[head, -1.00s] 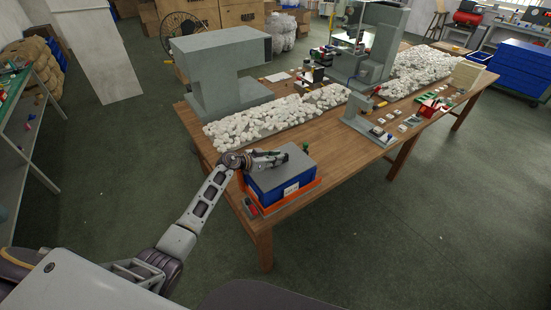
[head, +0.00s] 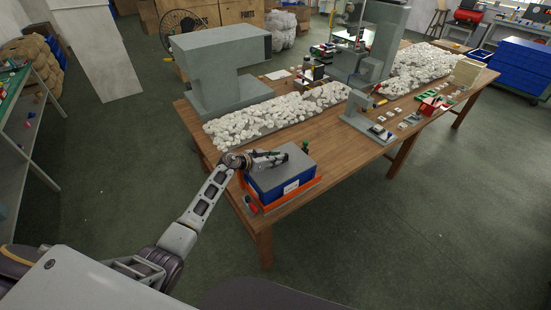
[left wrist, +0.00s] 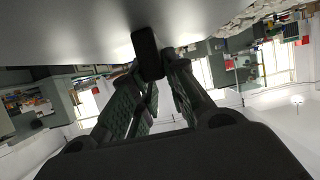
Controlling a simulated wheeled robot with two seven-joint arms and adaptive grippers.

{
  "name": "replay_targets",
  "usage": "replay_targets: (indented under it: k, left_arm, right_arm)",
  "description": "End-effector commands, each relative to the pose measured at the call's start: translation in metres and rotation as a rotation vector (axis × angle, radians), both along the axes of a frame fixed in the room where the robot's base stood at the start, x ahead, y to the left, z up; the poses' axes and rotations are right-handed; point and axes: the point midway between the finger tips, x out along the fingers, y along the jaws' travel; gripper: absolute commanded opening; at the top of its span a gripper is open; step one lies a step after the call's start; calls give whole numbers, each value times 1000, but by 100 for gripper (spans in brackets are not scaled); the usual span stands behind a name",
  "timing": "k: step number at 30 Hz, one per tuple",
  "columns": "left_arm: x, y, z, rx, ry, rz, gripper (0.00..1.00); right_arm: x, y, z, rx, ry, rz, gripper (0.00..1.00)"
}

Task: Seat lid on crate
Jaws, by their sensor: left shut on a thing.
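A grey lid (head: 296,162) lies over the top of a blue crate (head: 296,186) at the near left corner of the wooden table. The crate stands in an orange tray (head: 268,207). My left gripper (head: 284,157) is over the lid, and its fingers are shut on the lid's dark handle (left wrist: 147,52). In the left wrist view the lid's grey face (left wrist: 75,28) fills the top of the picture. The lid looks level and lined up with the crate; I cannot tell whether it sits fully down. My right gripper is not in view.
A bed of white pieces (head: 270,117) and a large grey machine (head: 215,75) lie behind the crate. A small red item (head: 250,204) is at the tray's near left corner. Bare table (head: 345,150) lies to the right.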

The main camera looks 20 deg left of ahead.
Motion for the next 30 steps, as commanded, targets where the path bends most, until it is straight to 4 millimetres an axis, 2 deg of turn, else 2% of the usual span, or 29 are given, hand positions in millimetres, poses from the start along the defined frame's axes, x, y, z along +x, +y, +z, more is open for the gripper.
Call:
replay_targets:
  k: [8, 9, 15, 30]
  left_arm:
    - [0, 0, -3, 0, -1, 0, 0]
    - [0, 0, -3, 0, -1, 0, 17]
    - [0, 0, -3, 1, -1, 0, 40]
    - [-3, 2, -2, 1, 0, 0, 40]
  right_arm:
    - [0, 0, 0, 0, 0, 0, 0]
    - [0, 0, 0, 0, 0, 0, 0]
    - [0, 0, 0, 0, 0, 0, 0]
    - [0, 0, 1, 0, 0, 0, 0]
